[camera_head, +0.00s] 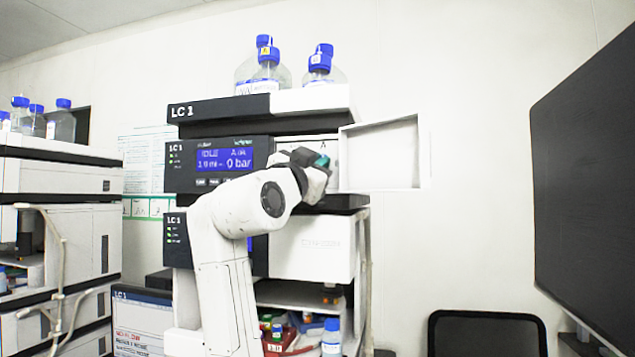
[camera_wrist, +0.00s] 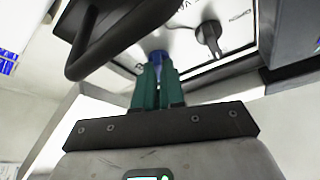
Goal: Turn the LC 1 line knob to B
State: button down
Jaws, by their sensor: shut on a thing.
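The LC 1 stack (camera_head: 262,106) stands in the middle of the head view, with a small panel door (camera_head: 385,155) open to the right. My gripper (camera_head: 322,161) is at the panel behind that door, and my wrist hides most of the panel. An "A" mark (camera_head: 323,145) shows above my gripper. Which way the blue knob points is hidden.
A lit blue display (camera_head: 224,159) is left of my wrist. Bottles with blue caps (camera_head: 268,68) stand on top of the stack. A second stack (camera_head: 60,177) stands at the left, and a large dark screen (camera_head: 588,190) at the right. A dark bar (camera_wrist: 120,40) crosses the wrist view.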

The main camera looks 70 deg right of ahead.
jog(key=shift+w+d+r+m+g+y, duration=0.1)
jog(key=shift+m+g+y, duration=0.6)
jog(key=shift+m, duration=1.8)
jog(key=shift+w+a+r+m+g+y, duration=0.15)
jog(key=shift+m+g+y, duration=0.55)
jog(key=shift+m, duration=1.8)
jog(key=shift+s+d+r+m+g+y, duration=0.15)
jog(key=shift+m+g+y, duration=0.55)
jog(key=shift+m, duration=1.8)
jog(key=shift+t+y, duration=0.3)
jog(key=c, duration=1.2)
grip_release()
jog(key=shift+f, duration=0.15)
jog(key=shift+c, duration=0.2)
jog(key=shift+d, duration=0.2)
jog(key=shift+a, duration=0.1)
jog(key=b+v, duration=0.2)
jog(key=v, duration=0.8)
jog(key=shift+w+a, duration=0.15)
jog(key=shift+a, duration=0.2)
